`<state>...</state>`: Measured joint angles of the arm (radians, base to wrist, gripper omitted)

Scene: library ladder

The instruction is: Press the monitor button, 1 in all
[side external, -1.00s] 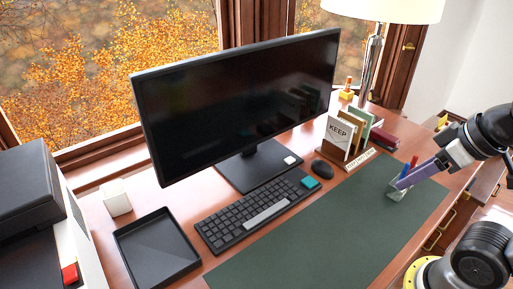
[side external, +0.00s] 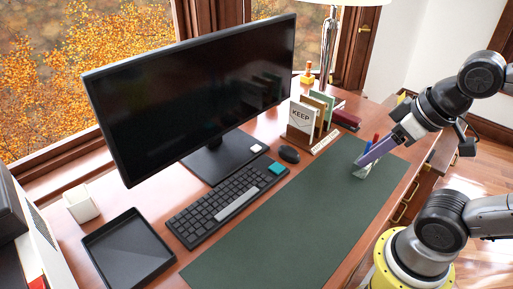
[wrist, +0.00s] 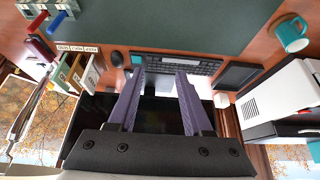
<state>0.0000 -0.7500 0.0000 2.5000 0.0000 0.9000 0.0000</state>
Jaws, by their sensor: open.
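The monitor (side external: 190,85) stands at the back of the desk with a dark screen, and it shows in the wrist view (wrist: 156,110) beyond my fingers. I cannot make out a button on its frame. A small white square (side external: 256,148) lies on the monitor's stand base (side external: 217,158); I cannot tell whether it is a button. My gripper (side external: 365,160) is at the right of the desk, well apart from the monitor. Its purple fingers are spread and empty in the wrist view (wrist: 161,73).
The keyboard (side external: 222,205), mouse (side external: 289,155), letter holder (side external: 300,136) and black tray (side external: 128,249) surround the stand. The green mat (side external: 275,232) is largely clear. A teal mug (wrist: 291,34) shows in the wrist view.

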